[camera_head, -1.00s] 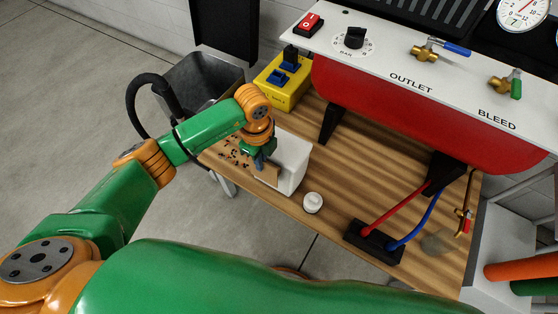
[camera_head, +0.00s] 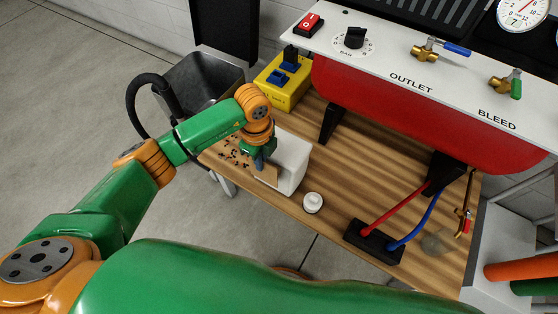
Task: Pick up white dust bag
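A white box-like object (camera_head: 293,162), which looks like the white dust bag, stands on the wooden bench near its front left edge. My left gripper (camera_head: 260,164) is at the left side of it, pointing down, and hides part of it. A tan flap or panel (camera_head: 266,176) shows beside the gripper. The fingertips are small and partly hidden, so I cannot tell whether they are open or touching the bag. My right gripper is not in view; a large green arm link of mine fills the bottom of the picture.
Dark crumbs (camera_head: 233,155) lie on the wooden bench (camera_head: 340,185) left of the gripper. A small white round jar (camera_head: 312,202) stands just right of the bag. A yellow box (camera_head: 283,82) and a red tank (camera_head: 400,110) are behind. A grey metal bin (camera_head: 205,82) is at the back left.

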